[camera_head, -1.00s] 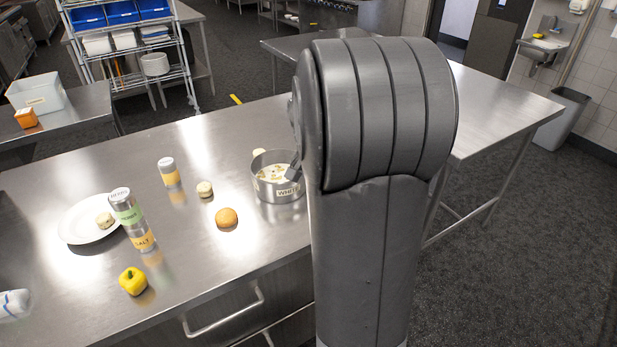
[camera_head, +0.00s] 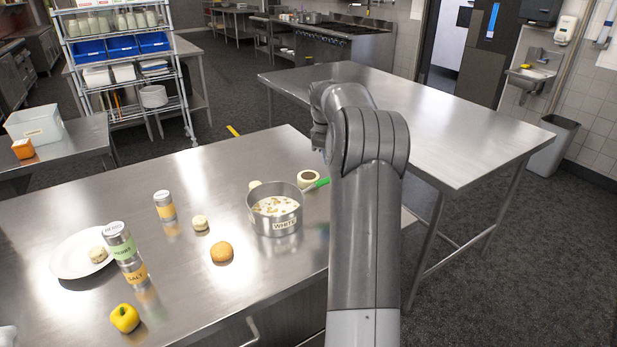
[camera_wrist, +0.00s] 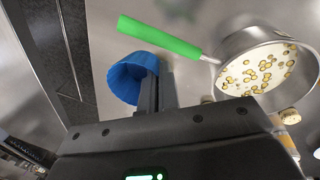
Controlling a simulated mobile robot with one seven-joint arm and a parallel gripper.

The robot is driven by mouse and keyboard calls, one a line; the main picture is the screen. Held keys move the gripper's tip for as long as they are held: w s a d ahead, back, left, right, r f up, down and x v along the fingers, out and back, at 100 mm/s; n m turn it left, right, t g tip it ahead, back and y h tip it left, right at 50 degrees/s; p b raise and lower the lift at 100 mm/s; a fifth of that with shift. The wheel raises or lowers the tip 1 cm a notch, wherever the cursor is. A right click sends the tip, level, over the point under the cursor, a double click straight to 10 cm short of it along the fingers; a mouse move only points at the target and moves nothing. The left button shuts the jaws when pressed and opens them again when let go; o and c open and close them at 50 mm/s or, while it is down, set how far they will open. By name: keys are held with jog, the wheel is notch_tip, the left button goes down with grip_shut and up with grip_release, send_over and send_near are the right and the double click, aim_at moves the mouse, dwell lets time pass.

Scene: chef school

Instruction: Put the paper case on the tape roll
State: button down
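The blue paper case (camera_wrist: 122,80) is at my fingertips in the wrist view. My gripper (camera_wrist: 152,82) appears shut on its right-hand wall, with the cup hanging to the left of the fingers. In the head view my arm hides the gripper and the case. The tape roll (camera_head: 308,178), a beige ring with a dark middle, lies on the steel counter beside the pot, just behind its green handle. In the wrist view a pale edge shows beside the fingers, but I cannot tell whether it is the roll.
The pot (camera_head: 275,213) of white soup stands left of the tape roll; its green handle (camera_wrist: 160,38) juts close to the case.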

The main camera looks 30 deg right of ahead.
jog(key=shift+w+d+r+n, duration=0.1)
jog(key=shift+w+d+n, duration=0.2)
jog(key=shift+d, duration=0.2)
jog(key=shift+w+d+n, duration=0.2)
jog(key=shift+d+n, duration=0.1)
jog(key=shift+d, duration=0.2)
jog(key=shift+w, duration=0.2)
send_near(308, 180)
notch_tip(308, 180, down, 2)
jog(key=w+a, duration=0.1)
jog(key=a, duration=0.1)
jog(key=shift+w+f, duration=0.1)
jog(key=shift+f, duration=1.95)
jog(key=shift+f, duration=0.2)
jog(key=c, duration=1.7)
grip_release()
